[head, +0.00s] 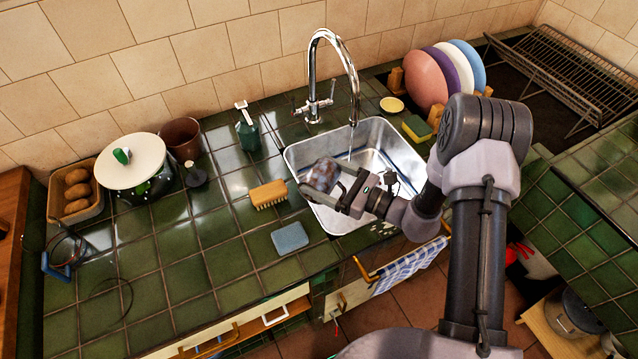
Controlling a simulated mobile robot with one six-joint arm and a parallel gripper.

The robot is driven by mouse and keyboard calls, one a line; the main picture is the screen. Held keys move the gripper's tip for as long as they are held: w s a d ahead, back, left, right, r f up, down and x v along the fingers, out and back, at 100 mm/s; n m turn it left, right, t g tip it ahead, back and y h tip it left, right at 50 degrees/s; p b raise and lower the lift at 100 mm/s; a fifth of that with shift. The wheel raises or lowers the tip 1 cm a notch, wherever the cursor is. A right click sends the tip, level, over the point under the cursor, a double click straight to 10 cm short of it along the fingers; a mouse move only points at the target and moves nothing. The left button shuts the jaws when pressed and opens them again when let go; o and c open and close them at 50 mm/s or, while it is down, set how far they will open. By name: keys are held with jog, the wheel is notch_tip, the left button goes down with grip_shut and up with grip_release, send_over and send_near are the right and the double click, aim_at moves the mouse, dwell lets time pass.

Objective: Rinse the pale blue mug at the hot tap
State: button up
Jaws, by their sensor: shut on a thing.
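My gripper (330,187) is over the left part of the steel sink. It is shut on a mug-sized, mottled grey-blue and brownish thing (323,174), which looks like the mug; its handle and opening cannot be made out. The chrome tap (313,85) stands behind the sink (372,133), with its spout arching over the basin. A thin pale stream seems to run from the spout, to the right of the held thing and apart from it. The tap's side levers are too small to read as hot or cold.
A wooden brush (268,194) and a blue sponge (290,238) lie left of the sink. A green bottle (247,132) stands behind them. Upright plates (427,78) and a yellow-green sponge (417,128) are at the right. A lidded pot (132,165) stands far left.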

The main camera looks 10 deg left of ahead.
jog(key=w+d+f+b, duration=0.2)
jog(key=w+d+b, duration=0.2)
jog(key=w, duration=0.5)
jog(key=shift+w, duration=0.4)
jog(key=shift+s+d, duration=0.25)
jog(key=shift+d, duration=0.3)
jog(key=shift+a, duration=0.15)
jog(key=shift+w+a+b, duration=0.25)
jog(key=shift+a+b, duration=0.1)
jog(key=shift+a, duration=0.1)
jog(key=shift+s, duration=0.1)
